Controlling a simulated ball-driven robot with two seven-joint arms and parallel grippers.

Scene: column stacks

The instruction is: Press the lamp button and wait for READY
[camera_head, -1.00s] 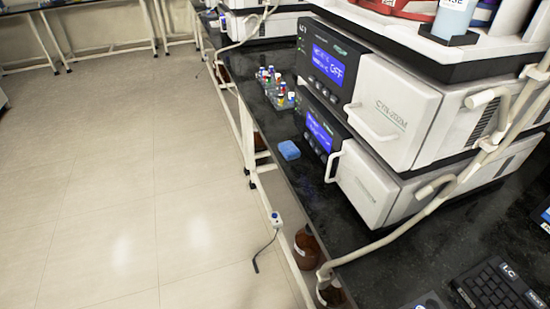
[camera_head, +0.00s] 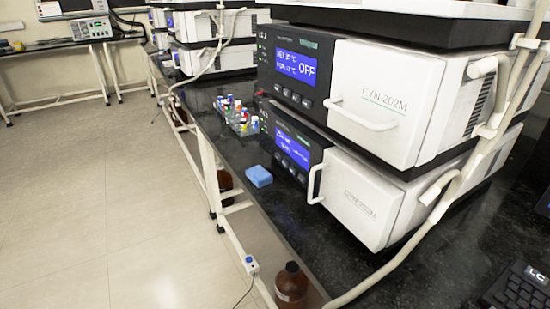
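The upper white-and-black instrument (camera_head: 385,103), marked CYN-202M, stands on top of a similar lower instrument (camera_head: 352,195) on the black bench. The upper unit's blue display (camera_head: 300,67) shows temperature-like lines and a large OFF. A row of small round buttons (camera_head: 291,95) sits below that display. I cannot tell which one is the lamp button. The lower unit's blue display (camera_head: 292,148) has text too small to read, and it also has buttons under it. READY is not legible on either display. Neither of my grippers is in view.
On the black bench (camera_head: 285,240) stand a rack of colour-capped vials (camera_head: 236,115) and a blue block (camera_head: 259,176). White tubing (camera_head: 450,195) runs down the instruments' right side. A keyboard (camera_head: 520,290) lies at lower right. Brown bottles (camera_head: 291,285) stand below. The floor at left is clear.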

